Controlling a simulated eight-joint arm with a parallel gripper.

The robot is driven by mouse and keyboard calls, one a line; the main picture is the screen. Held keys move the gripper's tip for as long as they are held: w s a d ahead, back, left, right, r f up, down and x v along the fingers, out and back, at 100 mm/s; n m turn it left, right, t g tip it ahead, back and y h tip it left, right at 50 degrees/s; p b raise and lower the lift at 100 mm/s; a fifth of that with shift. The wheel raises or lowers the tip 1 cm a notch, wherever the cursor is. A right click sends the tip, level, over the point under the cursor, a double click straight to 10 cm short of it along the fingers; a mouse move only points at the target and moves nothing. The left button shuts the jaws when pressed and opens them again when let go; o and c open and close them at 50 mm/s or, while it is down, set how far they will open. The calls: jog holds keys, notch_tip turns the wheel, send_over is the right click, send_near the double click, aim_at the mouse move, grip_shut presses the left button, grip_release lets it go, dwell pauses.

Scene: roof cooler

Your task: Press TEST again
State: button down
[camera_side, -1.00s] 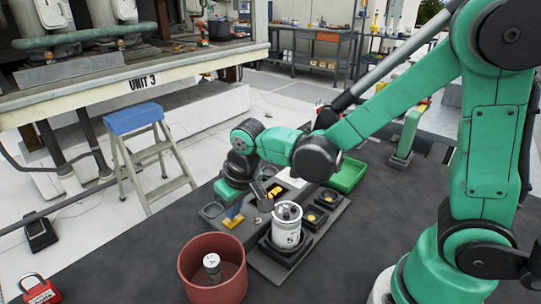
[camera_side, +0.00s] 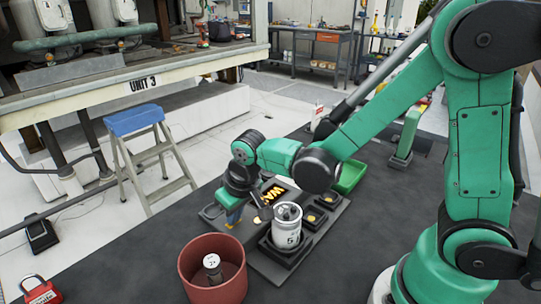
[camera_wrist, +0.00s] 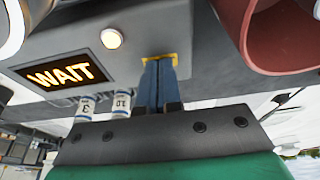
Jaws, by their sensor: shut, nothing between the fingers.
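The blue fingers of my gripper (camera_wrist: 158,88) are shut with nothing between them. In the wrist view their tips are at the yellow button (camera_wrist: 160,57) on the grey panel, covering part of it; I cannot tell whether they press it. No TEST lettering is readable. In the side view the fingers (camera_side: 234,217) point down at the panel's left end, and the button is mostly hidden behind them. The panel's display (camera_wrist: 55,73) reads WAIT in orange; it also shows in the side view (camera_side: 271,194). A round lamp (camera_wrist: 111,39) beside it glows warm white.
A white canister (camera_side: 287,226) marked 5 stands in a dark holder, with smaller sockets (camera_side: 312,217) behind it. A red bin (camera_side: 190,268) holds a small cylinder (camera_side: 212,262). A green tray (camera_side: 350,175) is farther back. Small cylinders (camera_wrist: 122,100) show near my gripper.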

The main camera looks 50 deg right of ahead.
aim_at(244, 230)
jog(key=shift+f, duration=0.3)
jog(key=v, duration=0.8)
jog(key=shift+r, duration=0.3)
jog(key=s+d+r+t, duration=0.1)
jog(key=s+d+t, duration=0.2)
jog(key=s+d, duration=0.1)
jog(key=shift+s+d+r+t, duration=0.2)
jog(key=shift+d+r+t, duration=0.15)
jog(key=shift+d, duration=0.35)
